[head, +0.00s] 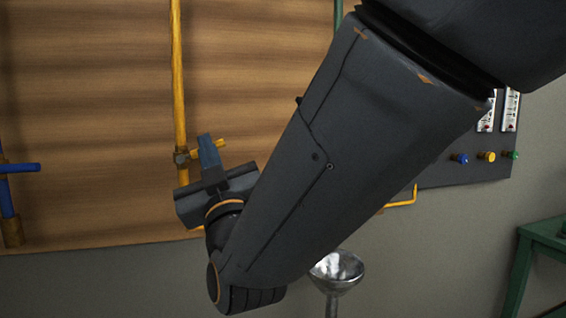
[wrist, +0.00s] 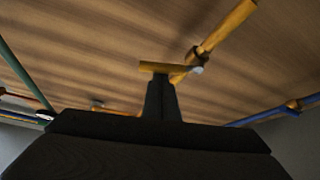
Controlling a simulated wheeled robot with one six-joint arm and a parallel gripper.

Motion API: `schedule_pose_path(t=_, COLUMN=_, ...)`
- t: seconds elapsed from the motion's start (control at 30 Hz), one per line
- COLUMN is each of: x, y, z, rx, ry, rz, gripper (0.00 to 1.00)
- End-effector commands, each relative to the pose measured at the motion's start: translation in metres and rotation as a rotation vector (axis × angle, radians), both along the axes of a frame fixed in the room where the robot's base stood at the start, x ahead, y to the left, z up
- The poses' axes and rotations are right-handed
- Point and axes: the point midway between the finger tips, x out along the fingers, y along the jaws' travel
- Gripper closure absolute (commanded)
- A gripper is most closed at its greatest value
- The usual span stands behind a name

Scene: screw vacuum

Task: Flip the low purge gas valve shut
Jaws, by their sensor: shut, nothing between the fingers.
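A yellow valve lever (head: 222,144) sticks out to the right from a fitting on the upright yellow pipe (head: 178,75), across the pipe's line. No label shows which valve is the low purge gas one. My gripper (head: 207,141) is shut and empty, with its fingertips pointing up at the lever and covering part of it. In the wrist view the lever (wrist: 153,67) lies crosswise just past my shut fingertips (wrist: 161,78). Whether they touch cannot be told. The yellow pipe also shows in the wrist view (wrist: 226,25).
A blue valve lever (head: 22,168) sits on a blue pipe at the far left. The wooden panel (head: 90,100) stands behind the pipes. A metal funnel (head: 337,268) is below my arm, and a green table (head: 545,235) is at the right. Coloured knobs (head: 486,157) sit on a grey panel.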

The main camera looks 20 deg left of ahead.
Motion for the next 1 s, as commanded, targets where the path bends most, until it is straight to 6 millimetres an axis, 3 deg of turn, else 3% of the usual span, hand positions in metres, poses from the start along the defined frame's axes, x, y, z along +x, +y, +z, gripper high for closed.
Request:
schedule_pose_path(t=0.3, x=0.004, y=-0.003, z=-0.015, rx=0.17, ry=0.148, rz=-0.001, gripper=1.0)
schedule_pose_path(t=1.0, x=0.004, y=-0.005, z=-0.02, rx=0.163, ry=0.145, rz=-0.002, gripper=1.0)
